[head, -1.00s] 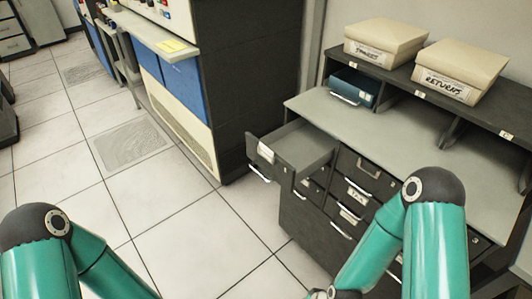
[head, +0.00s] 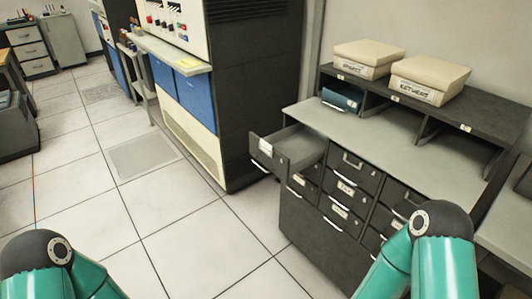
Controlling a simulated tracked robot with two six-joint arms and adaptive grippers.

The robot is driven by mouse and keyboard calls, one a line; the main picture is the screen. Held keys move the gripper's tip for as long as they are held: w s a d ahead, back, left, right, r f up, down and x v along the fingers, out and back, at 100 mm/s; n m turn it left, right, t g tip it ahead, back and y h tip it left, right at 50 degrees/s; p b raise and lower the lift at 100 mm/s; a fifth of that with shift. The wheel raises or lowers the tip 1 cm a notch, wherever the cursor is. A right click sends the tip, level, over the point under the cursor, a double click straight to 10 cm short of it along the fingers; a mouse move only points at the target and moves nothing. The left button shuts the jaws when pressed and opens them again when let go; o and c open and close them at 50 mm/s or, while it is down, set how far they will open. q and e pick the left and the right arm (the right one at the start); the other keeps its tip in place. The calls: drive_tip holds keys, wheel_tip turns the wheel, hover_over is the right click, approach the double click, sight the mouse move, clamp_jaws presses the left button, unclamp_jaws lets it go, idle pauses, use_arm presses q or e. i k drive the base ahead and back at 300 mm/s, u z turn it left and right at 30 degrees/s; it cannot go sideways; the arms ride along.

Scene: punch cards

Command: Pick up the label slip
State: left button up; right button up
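A small yellow paper (head: 187,63) lies on the grey ledge of the tall machine. I cannot tell whether it is the label slip. An open drawer (head: 268,150) sticks out at the top left of the dark drawer cabinet (head: 310,222); its visible inside looks empty. Pale labels (head: 346,187) show on several drawer fronts, too small to read. Neither of my grippers shows; only my green arm links are in view at the bottom left and bottom right.
A blue-green box (head: 342,98) sits in a cubby. The tiled floor (head: 170,220) is open at left and centre.

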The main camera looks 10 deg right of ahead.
sight(265, 146)
drive_tip(key=u, duration=0.25)
drive_tip(key=i, duration=1)
drive_tip(key=u, duration=0.2)
